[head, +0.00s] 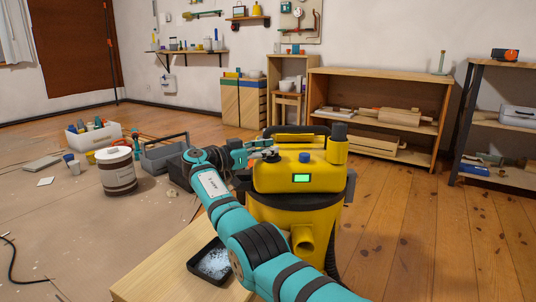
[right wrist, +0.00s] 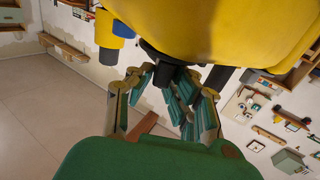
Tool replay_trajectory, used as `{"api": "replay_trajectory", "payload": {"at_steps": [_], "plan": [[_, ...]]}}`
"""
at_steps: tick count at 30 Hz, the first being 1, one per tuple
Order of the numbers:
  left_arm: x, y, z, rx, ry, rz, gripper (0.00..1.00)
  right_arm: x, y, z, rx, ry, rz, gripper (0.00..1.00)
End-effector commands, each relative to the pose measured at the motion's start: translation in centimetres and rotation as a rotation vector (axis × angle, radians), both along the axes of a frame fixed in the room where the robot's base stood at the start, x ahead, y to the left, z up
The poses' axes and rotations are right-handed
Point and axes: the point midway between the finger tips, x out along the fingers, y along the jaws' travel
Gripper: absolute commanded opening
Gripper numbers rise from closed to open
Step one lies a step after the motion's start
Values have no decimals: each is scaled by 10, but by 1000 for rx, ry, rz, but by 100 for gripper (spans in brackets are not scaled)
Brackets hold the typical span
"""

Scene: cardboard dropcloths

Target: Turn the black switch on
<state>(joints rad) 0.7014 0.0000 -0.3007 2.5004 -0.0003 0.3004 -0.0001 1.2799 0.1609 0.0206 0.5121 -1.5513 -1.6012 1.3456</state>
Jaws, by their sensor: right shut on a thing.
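A yellow shop vacuum (head: 295,200) stands in front of me, with a lit green display (head: 301,178) and a blue knob (head: 305,157) on its head. My right gripper (head: 268,153) is at the left side of the vacuum's top. In the right wrist view, its fingers (right wrist: 175,82) are closed around a black part (right wrist: 160,62) that projects from the yellow body; this looks like the black switch. The fingers hide most of it, and I cannot tell its position. In the head view I cannot make out the switch behind the gripper. My left gripper is not in view.
A paint bucket (head: 117,172), a grey tool caddy (head: 165,155) and a white bin (head: 93,137) stand on the dropcloth at left. Wooden floor at right is clear up to the shelves.

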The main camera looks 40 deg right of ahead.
Motion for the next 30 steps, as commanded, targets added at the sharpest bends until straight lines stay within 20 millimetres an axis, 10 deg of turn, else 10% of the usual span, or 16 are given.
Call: {"api": "replay_trajectory", "payload": {"at_steps": [20, 21, 25, 30], "plan": [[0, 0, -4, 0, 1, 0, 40, 0, 0, -1, 1, 1, -25, 0], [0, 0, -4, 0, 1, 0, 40, 0, 0, -1, 1, 1, -25, 20], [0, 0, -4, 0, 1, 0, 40, 0, 0, -1, 1, 1, -25, 37], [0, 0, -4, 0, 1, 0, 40, 0, 0, 0, 1, 0, -25, 38]]}}
